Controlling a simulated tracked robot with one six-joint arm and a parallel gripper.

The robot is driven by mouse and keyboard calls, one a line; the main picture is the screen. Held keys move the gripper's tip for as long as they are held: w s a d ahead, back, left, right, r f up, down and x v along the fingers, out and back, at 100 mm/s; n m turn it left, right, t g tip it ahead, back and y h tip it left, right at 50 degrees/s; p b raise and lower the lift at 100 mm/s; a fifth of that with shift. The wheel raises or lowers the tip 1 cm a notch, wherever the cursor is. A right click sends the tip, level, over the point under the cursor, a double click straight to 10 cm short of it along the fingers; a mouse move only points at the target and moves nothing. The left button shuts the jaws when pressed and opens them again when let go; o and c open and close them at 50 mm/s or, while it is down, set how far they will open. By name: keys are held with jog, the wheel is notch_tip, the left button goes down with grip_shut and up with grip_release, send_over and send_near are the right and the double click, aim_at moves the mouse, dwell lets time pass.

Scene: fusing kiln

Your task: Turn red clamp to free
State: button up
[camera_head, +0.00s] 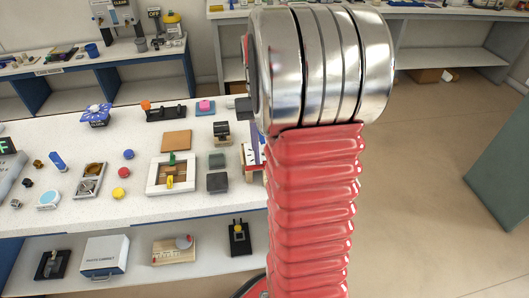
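I cannot pick out a red clamp with certainty. A wooden board (168,256) on the lower shelf carries a round red-and-grey piece (184,242); it is too small to tell whether this is a clamp or how it is turned. A black device with an orange knob (145,105) stands at the back of the white worktop. My arm, with red ribbed cover and shiny metal rings, fills the middle right and hides the worktop's right end. No gripper fingers show.
A white cabinet box (104,257) and a black device (239,238) stand on the lower shelf.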

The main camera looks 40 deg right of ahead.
jog(key=shift+o, duration=1.4)
jog(key=shift+s, duration=0.1)
jog(key=v, duration=1.3)
jog(key=shift+w+r, duration=0.2)
jog(key=shift+r, duration=0.05)
jog(key=shift+d, duration=0.1)
